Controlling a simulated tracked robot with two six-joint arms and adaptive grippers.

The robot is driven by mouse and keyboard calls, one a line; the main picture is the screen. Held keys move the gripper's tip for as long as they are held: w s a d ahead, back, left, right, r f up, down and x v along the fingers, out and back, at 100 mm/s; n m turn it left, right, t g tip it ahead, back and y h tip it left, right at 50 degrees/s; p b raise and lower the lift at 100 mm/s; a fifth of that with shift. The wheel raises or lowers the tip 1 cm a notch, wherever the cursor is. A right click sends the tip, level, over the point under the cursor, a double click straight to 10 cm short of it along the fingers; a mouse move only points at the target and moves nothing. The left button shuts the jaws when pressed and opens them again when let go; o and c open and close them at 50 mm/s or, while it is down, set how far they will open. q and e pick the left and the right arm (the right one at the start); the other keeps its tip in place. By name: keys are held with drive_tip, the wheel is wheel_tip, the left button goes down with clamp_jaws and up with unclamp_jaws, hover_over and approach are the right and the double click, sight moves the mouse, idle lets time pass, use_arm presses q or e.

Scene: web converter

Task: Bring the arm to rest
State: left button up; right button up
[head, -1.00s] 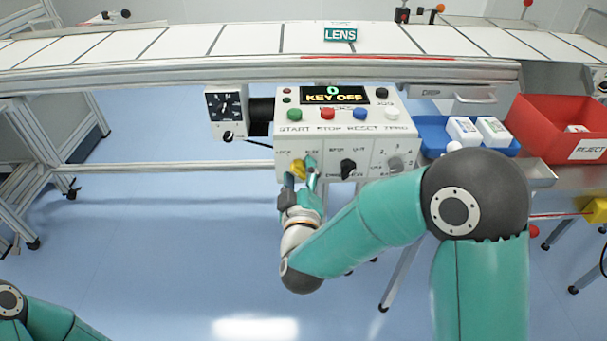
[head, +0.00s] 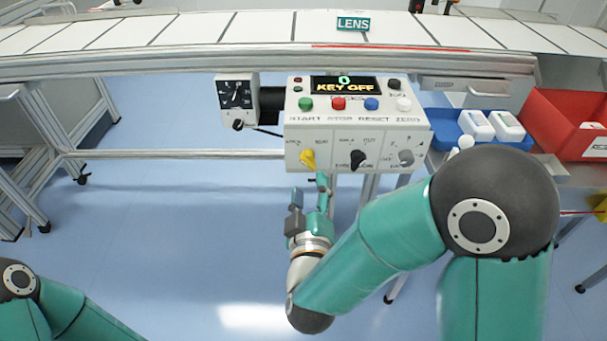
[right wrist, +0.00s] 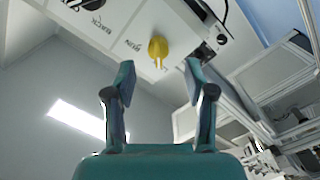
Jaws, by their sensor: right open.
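My right gripper (head: 309,188) is open and empty just below the front of the control box (head: 420,139). In the right wrist view its two fingers (right wrist: 158,82) stand apart, with the yellow key knob (right wrist: 158,48) beyond and between them, not touching. The yellow knob also shows in the head view (head: 308,158), on the left of the box's lower front face. The box's display (head: 345,86) reads "0" and "KEY OFF". Part of my left arm shows at the lower left of the head view, but its gripper is out of view.
A blue tray (head: 447,136) with white packs and a red bin (head: 560,105) stand right. Open floor lies below.

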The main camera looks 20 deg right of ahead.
drive_tip(key=d+f+m+g, duration=0.1)
drive_tip(key=d+f+g, duration=0.3)
drive_tip(key=f, duration=0.6)
drive_tip(key=d+f+g, duration=0.2)
drive_tip(key=d+f, duration=0.4)
drive_tip(key=f, duration=0.4)
drive_tip(key=s+a+f+m+g+y, duration=0.1)
drive_tip(key=s+a+f+g+y, duration=0.15)
drive_tip(key=s+f, duration=0.35)
drive_tip(key=s+a+f+m+g+y, duration=0.2)
drive_tip(key=s+f+g+y, duration=0.1)
drive_tip(key=f, duration=0.5)
drive_tip(key=s+a+f+m+g+y, duration=0.25)
drive_tip(key=s+a+g+y, duration=0.2)
drive_tip(key=s+a, duration=0.4)
wheel_tip(320, 180, up, 27)
drive_tip(key=s+d+h+p, duration=0.1)
drive_tip(key=p, duration=2.6)
drive_tip(key=shift+s+d+m+g, duration=0.35)
drive_tip(key=shift+s+m+g, duration=0.05)
drive_tip(key=shift+m, duration=0.05)
drive_tip(key=shift+c, duration=1.2)
